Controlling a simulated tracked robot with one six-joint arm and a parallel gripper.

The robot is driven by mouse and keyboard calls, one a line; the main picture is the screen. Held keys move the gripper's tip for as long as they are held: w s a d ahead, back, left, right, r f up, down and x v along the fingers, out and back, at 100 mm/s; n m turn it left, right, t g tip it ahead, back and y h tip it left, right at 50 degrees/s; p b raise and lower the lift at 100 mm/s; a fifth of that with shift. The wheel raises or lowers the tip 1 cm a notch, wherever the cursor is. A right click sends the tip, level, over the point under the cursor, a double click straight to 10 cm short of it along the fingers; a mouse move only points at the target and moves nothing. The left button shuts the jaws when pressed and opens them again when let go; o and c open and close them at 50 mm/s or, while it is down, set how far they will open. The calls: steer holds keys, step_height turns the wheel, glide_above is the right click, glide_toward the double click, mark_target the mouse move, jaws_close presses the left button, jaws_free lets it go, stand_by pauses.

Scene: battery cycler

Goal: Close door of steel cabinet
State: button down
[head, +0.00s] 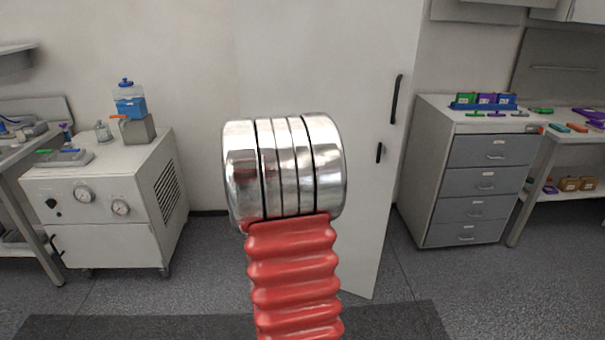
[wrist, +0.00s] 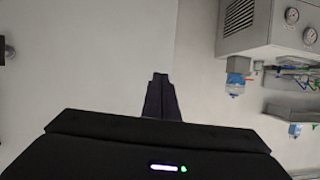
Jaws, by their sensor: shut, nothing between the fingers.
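The steel cabinet door (head: 365,200) is a tall pale panel right of centre in the head view. It has a long black handle (head: 397,98) and a smaller black fitting (head: 380,152) near its right edge. My arm hides its lower left part, so I cannot tell how far the door stands open. In the wrist view a pale panel (wrist: 90,60), probably the door, fills the left, with a dark fitting (wrist: 8,50) at the far left. My gripper (wrist: 160,78) is shut and empty in front of this panel, near its right edge; contact is unclear. The head view does not show my gripper.
A white gauge unit (head: 95,200) with a blue-lidded bottle (head: 128,100) stands at left. A grey drawer unit (head: 485,185) stands right of the door, beside a bench with bins. Grey floor (head: 215,265) is clear between the gauge unit and my arm.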

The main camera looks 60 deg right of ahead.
steer(key=w+a+r+n+t+y, duration=0.1)
steer(key=w+a+r+y, duration=0.1)
steer(key=a, duration=0.6)
steer(key=w+a+r+n+y, duration=0.1)
steer(key=a+r+n+y, duration=0.1)
steer(key=a, duration=0.7)
steer(key=s+a+r+n+g+y, duration=0.1)
steer(key=s+a+n+y, duration=0.15)
steer(key=a, duration=0.75)
steer(key=s+a+r+n+y, duration=0.1)
steer(key=s+a+y, duration=0.15)
steer(key=a, duration=0.85)
steer(key=s+a+f+n+g+y, duration=0.1)
steer(key=s+a+f+n+g, duration=0.2)
steer(key=s+a, duration=1.2)
steer(key=s+n, duration=0.1)
steer(key=s, duration=0.3)
steer(key=shift+a+f+y, duration=0.3)
steer(key=shift+s, duration=0.1)
